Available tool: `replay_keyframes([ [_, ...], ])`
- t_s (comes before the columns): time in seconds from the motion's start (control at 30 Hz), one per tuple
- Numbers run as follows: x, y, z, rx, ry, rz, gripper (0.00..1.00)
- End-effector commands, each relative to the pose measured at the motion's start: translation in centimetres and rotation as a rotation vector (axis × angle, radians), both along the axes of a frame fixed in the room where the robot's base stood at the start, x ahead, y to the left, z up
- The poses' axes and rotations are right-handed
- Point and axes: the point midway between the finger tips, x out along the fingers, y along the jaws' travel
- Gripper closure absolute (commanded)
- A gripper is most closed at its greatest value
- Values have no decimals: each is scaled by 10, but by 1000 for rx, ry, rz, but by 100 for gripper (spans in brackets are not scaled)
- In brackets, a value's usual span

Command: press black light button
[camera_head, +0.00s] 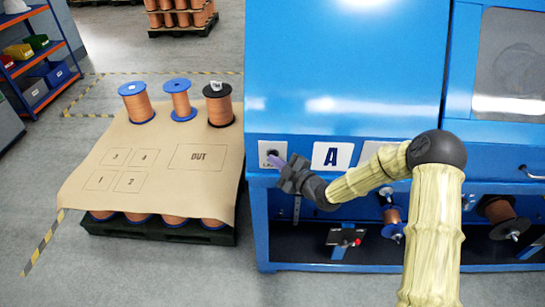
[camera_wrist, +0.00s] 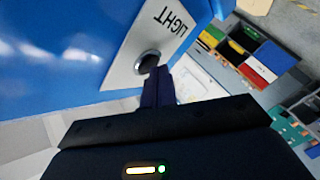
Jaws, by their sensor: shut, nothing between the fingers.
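The black light button (camera_wrist: 149,62) sits in a metal ring on a white plate marked LIGHT (camera_wrist: 127,66) in the wrist view. In the head view the plate (camera_head: 267,150) is on the left of the blue machine's front, with the button at its upper part. My gripper (camera_head: 275,160) is shut and empty, its fingers pointing at the plate. In the wrist view the fingertips (camera_wrist: 156,72) are right by the button's lower edge and overlap it slightly. I cannot tell whether they touch it.
A shelf with coloured bins (camera_head: 40,70) is at far left.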

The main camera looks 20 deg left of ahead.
Motion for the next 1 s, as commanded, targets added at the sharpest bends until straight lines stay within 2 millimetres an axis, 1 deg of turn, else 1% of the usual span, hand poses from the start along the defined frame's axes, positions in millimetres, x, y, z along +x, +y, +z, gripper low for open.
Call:
replay_keyframes([
  [0.17,0,0,0,0,0,-1,100],
  [0.43,-8,-2,-1,0,0,-1,100],
  [0.77,-9,-3,0,0,0,-1,100],
  [1.0,-27,-7,-1,0,0,0,100],
])
